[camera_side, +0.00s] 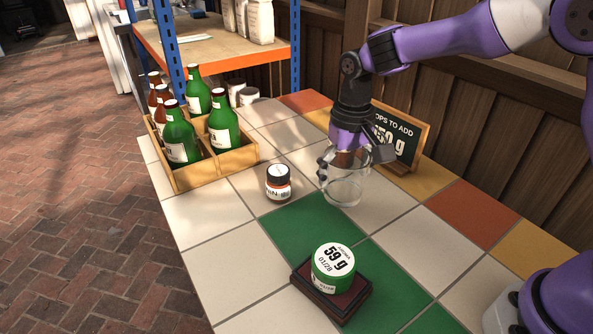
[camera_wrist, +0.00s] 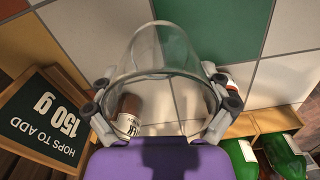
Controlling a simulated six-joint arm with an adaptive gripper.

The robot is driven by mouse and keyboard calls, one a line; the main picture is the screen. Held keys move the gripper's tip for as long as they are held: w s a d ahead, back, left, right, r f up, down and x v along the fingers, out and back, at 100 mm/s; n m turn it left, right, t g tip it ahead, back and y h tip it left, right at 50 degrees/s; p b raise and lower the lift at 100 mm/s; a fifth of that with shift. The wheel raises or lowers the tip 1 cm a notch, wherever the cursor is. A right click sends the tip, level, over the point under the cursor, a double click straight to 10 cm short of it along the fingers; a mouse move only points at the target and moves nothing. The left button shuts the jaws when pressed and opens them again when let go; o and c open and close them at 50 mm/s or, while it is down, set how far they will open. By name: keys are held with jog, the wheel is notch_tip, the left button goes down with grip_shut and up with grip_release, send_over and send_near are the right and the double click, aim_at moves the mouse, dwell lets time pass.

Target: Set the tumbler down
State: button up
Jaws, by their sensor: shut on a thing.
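The tumbler (camera_side: 345,188) is a clear glass, upright in the side view above a pale tile right of the small jar. My gripper (camera_side: 350,158) is shut on it, with a finger on either side near its upper part. In the wrist view the tumbler (camera_wrist: 165,50) fills the space between the fingers of my gripper (camera_wrist: 163,92). Its base is close to the tiles; I cannot tell whether it touches them. A brown bottle with a white label (camera_wrist: 130,113) shows through the glass in the wrist view; whether it is inside or behind is unclear.
A small labelled jar (camera_side: 278,183) stands left of the tumbler. A wooden crate (camera_side: 213,168) holds several bottles. A chalkboard sign (camera_side: 408,135) stands behind my gripper. A green-and-white tin (camera_side: 334,268) sits on a dark stand (camera_side: 330,300) in front. Tiles between are bare.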

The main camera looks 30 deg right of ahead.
aim_at(343, 189)
jog(key=shift+f, duration=1.8)
jog(key=shift+f, duration=0.15)
jog(key=o, duration=1)
jog(key=shift+o, duration=0.2)
notch_tip(343, 189, up, 10)
jog(key=s+d+r+n+t, duration=0.1)
jog(key=s+d+r+t, duration=0.1)
jog(key=s, duration=0.6)
jog(key=s+d+r+n+t, duration=0.1)
jog(key=s+d+r+t, duration=0.1)
jog(key=s, duration=0.5)
jog(key=shift+s+d+r+t, duration=0.35)
jog(key=shift+d+t, duration=0.45)
jog(key=shift+d, duration=0.25)
